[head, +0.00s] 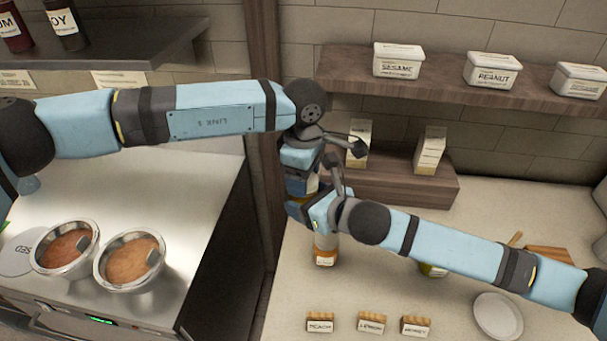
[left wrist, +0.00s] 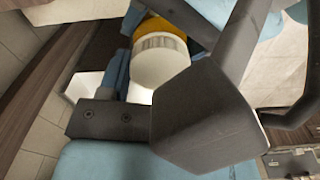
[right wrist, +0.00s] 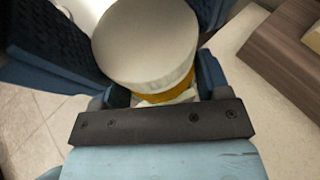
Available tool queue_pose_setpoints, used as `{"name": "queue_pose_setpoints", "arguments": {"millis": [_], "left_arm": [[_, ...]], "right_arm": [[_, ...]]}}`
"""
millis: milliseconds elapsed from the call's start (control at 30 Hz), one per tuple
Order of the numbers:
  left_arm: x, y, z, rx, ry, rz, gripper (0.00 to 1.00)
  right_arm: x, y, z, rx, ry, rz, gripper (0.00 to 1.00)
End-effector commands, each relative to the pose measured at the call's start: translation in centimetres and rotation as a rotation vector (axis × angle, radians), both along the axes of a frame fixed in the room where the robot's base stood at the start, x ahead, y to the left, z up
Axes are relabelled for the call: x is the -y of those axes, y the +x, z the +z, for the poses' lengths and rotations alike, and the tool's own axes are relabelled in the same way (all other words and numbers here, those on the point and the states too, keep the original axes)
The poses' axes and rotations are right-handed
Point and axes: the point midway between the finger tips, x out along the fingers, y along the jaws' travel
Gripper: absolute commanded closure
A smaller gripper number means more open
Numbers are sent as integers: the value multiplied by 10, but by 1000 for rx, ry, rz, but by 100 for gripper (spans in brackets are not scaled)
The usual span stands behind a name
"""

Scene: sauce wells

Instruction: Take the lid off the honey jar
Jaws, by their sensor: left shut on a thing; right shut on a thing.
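The honey jar shows amber in the left wrist view (left wrist: 160,25) and as an amber band in the right wrist view (right wrist: 168,96). Its pale round lid (right wrist: 145,40) sits against the amber part; it also shows in the left wrist view (left wrist: 160,68). I cannot tell whether the lid is loose. My left gripper (head: 302,182) is shut on the lid from above. My right gripper (head: 318,206) is shut on the jar body below the lid. In the head view the grippers hide most of the jar, held above the counter.
Another labelled jar (head: 325,254) stands below the grippers. Several small labelled blocks (head: 367,324) and a white plate (head: 498,315) lie at the front. Two cartons (head: 430,150) stand on a wooden step (head: 390,185) behind. Two sauce bowls (head: 130,262) are on the left.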

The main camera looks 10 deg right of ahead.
Motion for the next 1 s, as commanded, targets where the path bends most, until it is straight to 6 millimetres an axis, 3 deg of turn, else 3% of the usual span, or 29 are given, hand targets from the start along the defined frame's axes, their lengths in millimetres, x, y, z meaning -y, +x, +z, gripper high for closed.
{"name": "queue_pose_setpoints", "arguments": {"millis": [167, 200, 300, 633, 967, 1000], "left_arm": [[0, 0, 0, 0, -1, -3, 70], [0, 0, 0, 0, -1, -3, 35], [0, 0, 0, 0, -1, -4, 16], [0, 0, 4, 1, 0, -5, 16], [0, 0, 42, 1, 0, -5, 16], [0, 0, 45, 0, 0, -3, 19]], "right_arm": [[0, 0, 0, 1, 1, 0, 96], [0, 0, 0, 1, 1, 0, 96], [0, 0, 0, 1, 1, 0, 96], [0, 0, 1, 1, 1, 0, 96], [0, 0, 1, 1, 1, 0, 96], [0, 0, 1, 1, 1, 0, 96]]}}
